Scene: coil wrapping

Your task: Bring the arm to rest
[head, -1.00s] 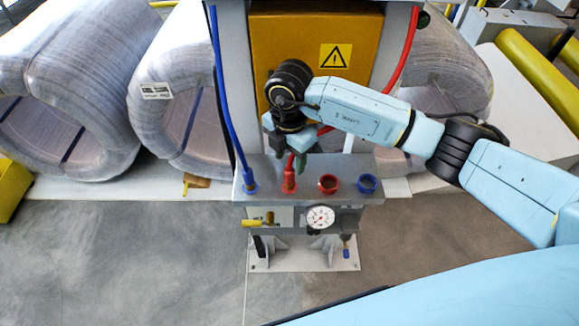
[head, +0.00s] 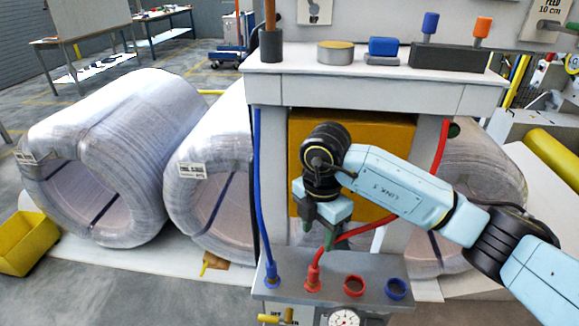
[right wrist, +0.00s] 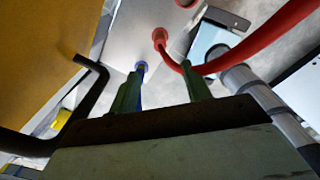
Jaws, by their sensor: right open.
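My right gripper (head: 318,230) hangs in front of the orange panel of the station, above the grey port block (head: 335,287). Its green fingers are apart, with nothing held between them. The right wrist view shows the same open fingers (right wrist: 163,92), with the red hose (right wrist: 240,55) running close by, behind the right-hand finger. In the head view, the red hose (head: 378,229) ends in a red port (head: 313,272) and the blue hose (head: 260,190) ends in a blue port (head: 271,273). My left gripper is not in view.
A red socket (head: 354,286) and a blue socket (head: 397,288) stand empty on the block. A shelf (head: 370,90) with several small items spans above the arm. Wrapped coils (head: 110,150) lie behind at the left. A yellow bin (head: 28,242) stands at far left.

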